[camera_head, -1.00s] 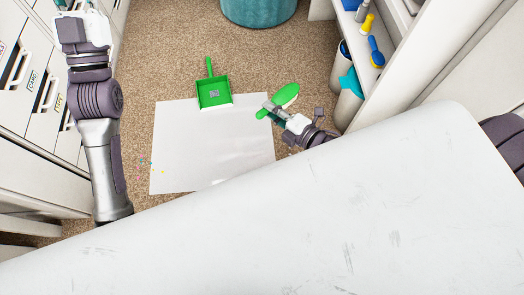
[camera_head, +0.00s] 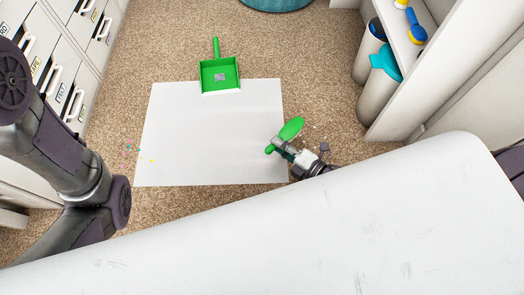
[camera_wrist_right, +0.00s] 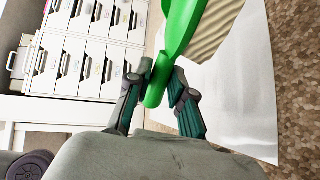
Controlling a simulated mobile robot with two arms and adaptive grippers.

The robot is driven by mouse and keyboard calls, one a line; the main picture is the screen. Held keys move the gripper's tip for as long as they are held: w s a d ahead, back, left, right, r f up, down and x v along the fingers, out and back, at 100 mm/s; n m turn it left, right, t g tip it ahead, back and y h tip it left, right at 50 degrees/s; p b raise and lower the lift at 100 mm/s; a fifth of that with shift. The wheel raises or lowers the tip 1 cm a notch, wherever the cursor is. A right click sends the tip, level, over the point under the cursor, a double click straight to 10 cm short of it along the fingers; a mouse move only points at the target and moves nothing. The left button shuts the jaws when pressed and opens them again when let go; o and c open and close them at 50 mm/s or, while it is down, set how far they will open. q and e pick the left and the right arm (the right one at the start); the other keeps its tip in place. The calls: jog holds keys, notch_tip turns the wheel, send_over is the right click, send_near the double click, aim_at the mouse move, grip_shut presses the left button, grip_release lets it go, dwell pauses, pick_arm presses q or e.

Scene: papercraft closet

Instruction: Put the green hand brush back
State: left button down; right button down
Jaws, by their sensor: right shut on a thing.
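The green hand brush (camera_head: 291,129) is held by my right gripper (camera_head: 279,147) at the right edge of a white sheet on the floor. In the right wrist view the brush (camera_wrist_right: 182,30) stands up between the two fingers of the gripper (camera_wrist_right: 160,88), which are shut on its handle. A green dustpan (camera_head: 219,75) lies at the sheet's top edge, its handle pointing away. My left arm comes in at the left, but its gripper is out of sight.
The white sheet (camera_head: 205,130) lies on brown carpet, with small colored scraps (camera_head: 140,153) at its left edge. Labelled drawers (camera_head: 60,75) line the left. A shelf unit (camera_head: 425,70) with tubes (camera_head: 372,100) stands right. A white surface (camera_head: 330,220) fills the foreground.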

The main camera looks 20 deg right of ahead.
jog(key=b, duration=0.4)
send_over(260, 155)
notch_tip(260, 155, down, 4)
notch_tip(260, 155, down, 4)
jog(key=b, duration=0.3)
jog(key=shift+f+b, duration=0.1)
jog(key=shift+b, duration=0.3)
jog(key=c, duration=1)
grip_release()
